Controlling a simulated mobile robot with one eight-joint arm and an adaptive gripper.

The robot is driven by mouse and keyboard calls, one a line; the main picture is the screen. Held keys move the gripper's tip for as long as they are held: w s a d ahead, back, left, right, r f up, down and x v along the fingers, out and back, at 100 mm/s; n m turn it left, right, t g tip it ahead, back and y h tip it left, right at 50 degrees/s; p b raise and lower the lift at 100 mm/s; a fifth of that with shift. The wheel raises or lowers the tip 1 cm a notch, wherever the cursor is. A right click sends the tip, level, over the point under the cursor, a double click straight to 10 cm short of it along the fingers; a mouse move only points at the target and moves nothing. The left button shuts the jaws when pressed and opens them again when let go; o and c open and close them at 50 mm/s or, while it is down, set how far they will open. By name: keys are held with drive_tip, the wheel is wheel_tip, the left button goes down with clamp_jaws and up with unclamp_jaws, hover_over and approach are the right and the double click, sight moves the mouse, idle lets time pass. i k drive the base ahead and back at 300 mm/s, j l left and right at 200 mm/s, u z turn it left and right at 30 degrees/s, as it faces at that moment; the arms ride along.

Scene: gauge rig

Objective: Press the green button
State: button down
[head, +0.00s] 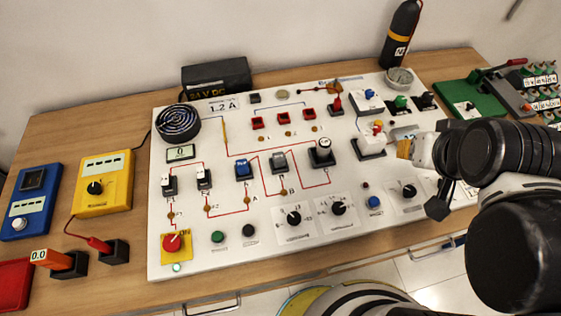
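A round dark green button (217,236) sits on the lower left of the white board (330,263), between the red emergency-stop button and a black button. Nothing touches or covers it. My gripper (438,206) is over the right side of the board, far to the right of the green button. It is partly hidden by my own arm, and I cannot tell whether its fingers are open or shut. I see nothing held in it.
The red emergency-stop button (172,242) on its yellow plate and the black button (248,230) flank the green button. Several switches stand behind it. Dial knobs (294,218) and a blue button (375,202) lie between it and my gripper. The board's front edge is clear.

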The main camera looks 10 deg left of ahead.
sight(217, 236)
drive_tip(key=k+j+u, duration=0.1)
drive_tip(key=j+u, duration=0.15)
drive_tip(key=u, duration=0.15)
drive_tip(key=k+j+u, duration=0.1)
drive_tip(key=j+u, duration=0.15)
drive_tip(key=u, duration=0.15)
drive_tip(key=j+u, duration=0.3)
drive_tip(key=u, duration=0.15)
drive_tip(key=k, duration=0.05)
